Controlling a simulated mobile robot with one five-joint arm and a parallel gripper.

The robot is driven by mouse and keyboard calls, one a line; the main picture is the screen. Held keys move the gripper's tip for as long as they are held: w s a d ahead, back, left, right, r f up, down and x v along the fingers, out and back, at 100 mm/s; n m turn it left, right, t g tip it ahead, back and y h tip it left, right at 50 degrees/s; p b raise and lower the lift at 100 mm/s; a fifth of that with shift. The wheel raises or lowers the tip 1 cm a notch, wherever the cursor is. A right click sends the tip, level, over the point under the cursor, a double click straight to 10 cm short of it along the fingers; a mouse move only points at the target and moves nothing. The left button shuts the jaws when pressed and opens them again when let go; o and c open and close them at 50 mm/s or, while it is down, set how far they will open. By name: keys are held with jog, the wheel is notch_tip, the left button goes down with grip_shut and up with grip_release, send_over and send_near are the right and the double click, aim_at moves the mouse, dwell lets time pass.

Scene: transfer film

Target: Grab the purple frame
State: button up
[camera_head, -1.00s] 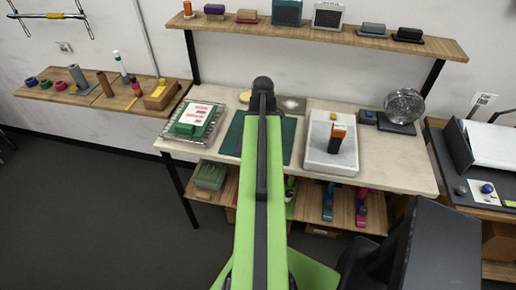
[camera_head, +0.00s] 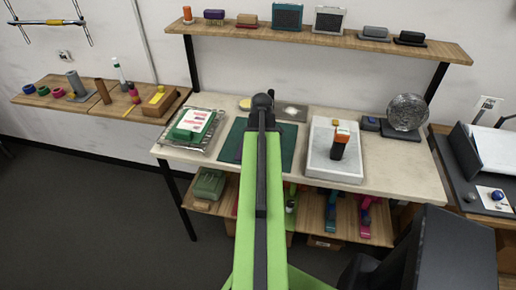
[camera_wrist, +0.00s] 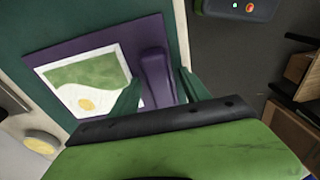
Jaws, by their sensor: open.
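The purple frame (camera_wrist: 122,50) lies on the dark green mat (camera_wrist: 45,35) in the wrist view. It holds a white-bordered picture (camera_wrist: 88,82) with green and white areas and a yellow spot. A raised purple handle (camera_wrist: 157,75) stands on the frame's right side. My gripper (camera_wrist: 160,88) is open, its dark green fingers on either side of the handle's lower part; I cannot tell whether they touch it.
A grey tray (camera_head: 320,172) with an orange-topped dark item stands right of the mat, and a wire rack (camera_head: 182,150) stands left.

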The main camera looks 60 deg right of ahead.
jog(key=shift+f, duration=0.15)
grip_shut()
jog(key=shift+r+p, duration=0.55)
jog(key=shift+r, duration=0.1)
notch_tip(320, 180, up, 4)
jog(key=p, duration=0.4)
jog(key=s+r+p, duration=0.6)
jog(key=s, duration=0.5)
jog(key=shift+s+r, duration=0.15)
jog(key=shift+s, duration=0.25)
